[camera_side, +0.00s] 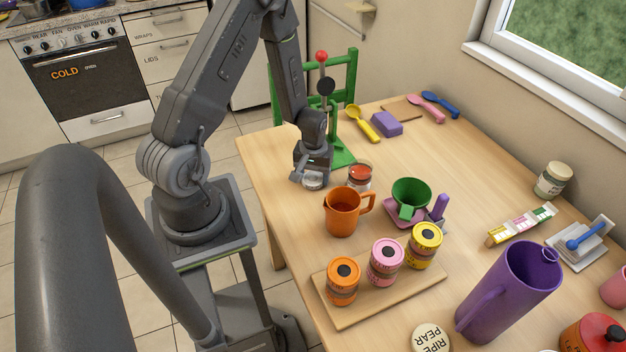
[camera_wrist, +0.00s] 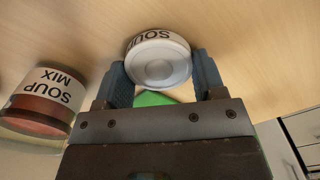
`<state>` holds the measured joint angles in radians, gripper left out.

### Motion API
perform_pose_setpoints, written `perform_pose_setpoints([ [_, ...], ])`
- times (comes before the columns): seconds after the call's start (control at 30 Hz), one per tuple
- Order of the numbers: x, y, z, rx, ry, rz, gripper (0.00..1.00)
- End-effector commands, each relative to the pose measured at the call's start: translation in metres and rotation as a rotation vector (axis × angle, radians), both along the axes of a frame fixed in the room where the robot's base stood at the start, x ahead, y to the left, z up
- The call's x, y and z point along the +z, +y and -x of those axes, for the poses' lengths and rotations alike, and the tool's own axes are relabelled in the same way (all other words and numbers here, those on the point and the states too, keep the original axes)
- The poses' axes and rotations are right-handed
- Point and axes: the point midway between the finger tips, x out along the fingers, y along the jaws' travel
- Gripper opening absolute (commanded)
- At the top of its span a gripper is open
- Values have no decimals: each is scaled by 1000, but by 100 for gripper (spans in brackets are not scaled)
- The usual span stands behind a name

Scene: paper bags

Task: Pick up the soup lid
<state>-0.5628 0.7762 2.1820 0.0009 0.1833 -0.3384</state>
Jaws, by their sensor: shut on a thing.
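The soup lid (camera_wrist: 158,62) is a pale round cap with "SOUP" lettering on its rim. In the wrist view it sits between the two fingers of my gripper (camera_wrist: 160,80), which are shut on it. In the side view my gripper (camera_side: 312,178) is at the table's left part, with the pale lid (camera_side: 313,184) low between its fingers. The soup mix jar (camera_side: 359,177), clear with red contents, stands just right of my gripper. The jar also shows at the left of the wrist view (camera_wrist: 46,98), with a "SOUP MIX" label. I cannot tell whether the lid touches the table.
An orange pitcher (camera_side: 343,213) stands in front of the jar. A green stand (camera_side: 345,95) is behind my gripper. A green funnel (camera_side: 410,193), a wooden board (camera_side: 390,292) with three coloured canisters and a purple pitcher (camera_side: 508,290) are to the right.

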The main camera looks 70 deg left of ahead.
Motion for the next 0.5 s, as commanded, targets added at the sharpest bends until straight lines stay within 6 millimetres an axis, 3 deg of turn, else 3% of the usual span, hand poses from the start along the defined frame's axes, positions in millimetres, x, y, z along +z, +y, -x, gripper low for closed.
perform_pose_setpoints([
  [0.3,1,0,0,0,-1,-1,41],
  [0.5,14,0,-1,0,-3,-2,41],
])
